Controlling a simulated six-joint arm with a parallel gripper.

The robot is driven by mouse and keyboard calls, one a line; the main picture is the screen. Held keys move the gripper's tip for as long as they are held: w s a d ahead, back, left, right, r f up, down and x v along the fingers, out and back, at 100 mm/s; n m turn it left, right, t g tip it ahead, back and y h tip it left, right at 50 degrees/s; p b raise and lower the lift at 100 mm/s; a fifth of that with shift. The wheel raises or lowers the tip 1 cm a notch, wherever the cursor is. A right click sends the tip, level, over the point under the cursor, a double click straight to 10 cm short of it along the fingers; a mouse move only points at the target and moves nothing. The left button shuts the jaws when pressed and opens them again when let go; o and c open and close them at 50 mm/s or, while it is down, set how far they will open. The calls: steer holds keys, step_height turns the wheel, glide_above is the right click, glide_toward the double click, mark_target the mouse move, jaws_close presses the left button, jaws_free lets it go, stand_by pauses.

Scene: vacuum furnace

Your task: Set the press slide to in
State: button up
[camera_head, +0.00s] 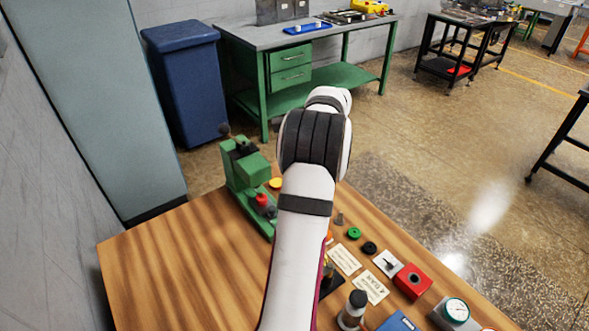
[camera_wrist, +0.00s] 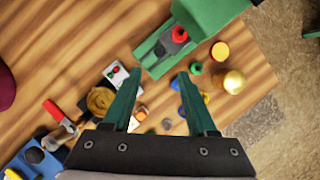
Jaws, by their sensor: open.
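A green press (camera_head: 245,178) stands on the wooden table, left of my arm in the head view. A red knob (camera_head: 262,199) sits low on its front. In the wrist view the green press (camera_wrist: 208,14) is at the top, with a dark slide piece (camera_wrist: 168,47) carrying the red knob (camera_wrist: 179,34) on its green base. I cannot tell whether the slide is in or out. My gripper (camera_wrist: 158,76) is open and empty, its green fingers pointing toward the base and apart from the knob in the picture. My arm hides the gripper in the head view.
A yellow disc (camera_wrist: 219,50) and a brass ball (camera_wrist: 234,81) lie right of the press base in the wrist view. Cards, a red box (camera_head: 413,281) and a gauge (camera_head: 457,310) sit along the table's right side. Bare wood (camera_head: 170,260) is at left.

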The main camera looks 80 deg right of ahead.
steer(key=v, duration=0.4)
